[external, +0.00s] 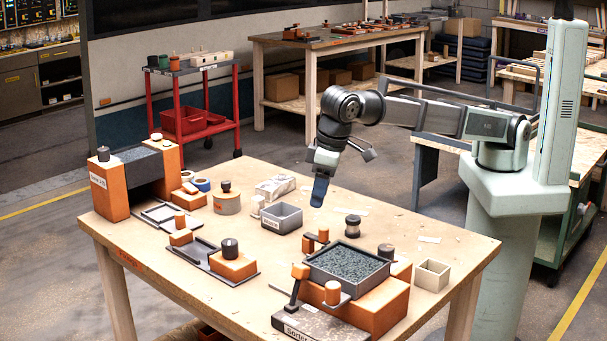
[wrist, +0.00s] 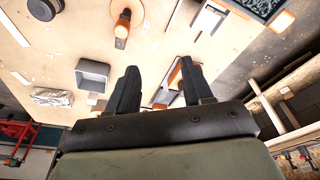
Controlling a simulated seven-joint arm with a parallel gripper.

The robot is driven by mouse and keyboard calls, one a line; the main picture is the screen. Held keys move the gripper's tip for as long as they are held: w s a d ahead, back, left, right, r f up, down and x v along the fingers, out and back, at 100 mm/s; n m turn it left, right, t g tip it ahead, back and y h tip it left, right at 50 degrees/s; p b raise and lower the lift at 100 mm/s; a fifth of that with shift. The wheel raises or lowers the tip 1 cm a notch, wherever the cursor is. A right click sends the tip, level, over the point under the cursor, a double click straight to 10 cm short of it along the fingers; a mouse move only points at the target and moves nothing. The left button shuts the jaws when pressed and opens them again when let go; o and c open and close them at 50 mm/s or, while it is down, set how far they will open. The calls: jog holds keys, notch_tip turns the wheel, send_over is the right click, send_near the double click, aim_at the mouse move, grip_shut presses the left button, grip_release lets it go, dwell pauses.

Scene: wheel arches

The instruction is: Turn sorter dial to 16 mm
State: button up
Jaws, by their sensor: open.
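The sorter (external: 385,305) is an orange block at the front right of the bench. A tray of dark speckled granules (external: 350,262) sits on top. Its grey front part (external: 318,325) has a label beginning "Sorter". Orange knobs and a black knob (external: 386,251) stand around it. I cannot tell which part is the dial, and no 16 mm mark is readable. My gripper (external: 319,192) hangs above the bench behind the sorter, touching nothing. In the wrist view my gripper (wrist: 160,72) has its two dark fingers apart with nothing between them. A corner of the granule tray (wrist: 262,6) shows there.
A grey open bin (external: 281,217) and a dark spool-shaped piece (external: 353,226) stand near my gripper. A small pale box (external: 432,274) is right of the sorter. An orange-ended arch fixture (external: 110,190) is at the far left. Bare bench lies around the spool-shaped piece.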

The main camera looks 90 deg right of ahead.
aim_at(387, 247)
jog(key=s+a+r+n+g, duration=0.15)
jog(key=s+a+r, duration=0.25)
jog(key=s+a, duration=0.8)
jog(key=shift+m+g, duration=0.25)
jog(key=shift+g, duration=0.2)
jog(key=f, duration=0.4)
jog(key=s+d+f, duration=0.1)
jog(key=f, duration=0.8)
jog(key=shift+s+d+f, duration=0.2)
jog(key=shift+s+d, duration=0.1)
jog(key=c, duration=0.8)
